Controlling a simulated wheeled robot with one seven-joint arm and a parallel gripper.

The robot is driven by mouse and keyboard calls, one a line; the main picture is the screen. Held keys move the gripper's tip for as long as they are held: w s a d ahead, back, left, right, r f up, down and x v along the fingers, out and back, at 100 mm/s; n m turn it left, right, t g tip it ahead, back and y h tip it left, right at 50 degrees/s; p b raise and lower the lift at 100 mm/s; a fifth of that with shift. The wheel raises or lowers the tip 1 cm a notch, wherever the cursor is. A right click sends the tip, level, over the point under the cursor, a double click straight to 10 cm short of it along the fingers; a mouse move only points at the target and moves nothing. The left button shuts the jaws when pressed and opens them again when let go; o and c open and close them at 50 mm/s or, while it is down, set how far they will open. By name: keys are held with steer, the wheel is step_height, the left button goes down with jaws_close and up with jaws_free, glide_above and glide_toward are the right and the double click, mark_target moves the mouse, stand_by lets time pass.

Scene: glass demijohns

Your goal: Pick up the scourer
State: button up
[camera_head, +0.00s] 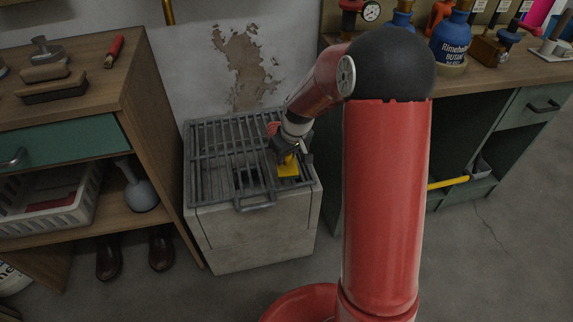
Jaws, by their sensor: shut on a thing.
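A small yellow block (288,168), which looks like the scourer, is at the right side of a metal grate (215,150) on top of a pale block-shaped stand. My gripper (289,157) points down at the grate, with the yellow block directly beneath and between its fingers. It is shut on the yellow block. The fingers are small and partly dark, and my wrist hides part of the block's upper side. I cannot tell whether the block touches the grate or is slightly above it.
A wooden cabinet (148,120) with brushes on top stands close on the left. A workbench (478,84) with a blue gas bottle (452,40) stands on the right. The grate's handle (255,203) sticks out at the front. My red arm hides part of the workbench.

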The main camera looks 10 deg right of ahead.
steer(key=shift+c, duration=0.8)
steer(key=shift+r, duration=0.1)
step_height(320, 180, up, 20)
steer(key=shift+p, duration=0.45)
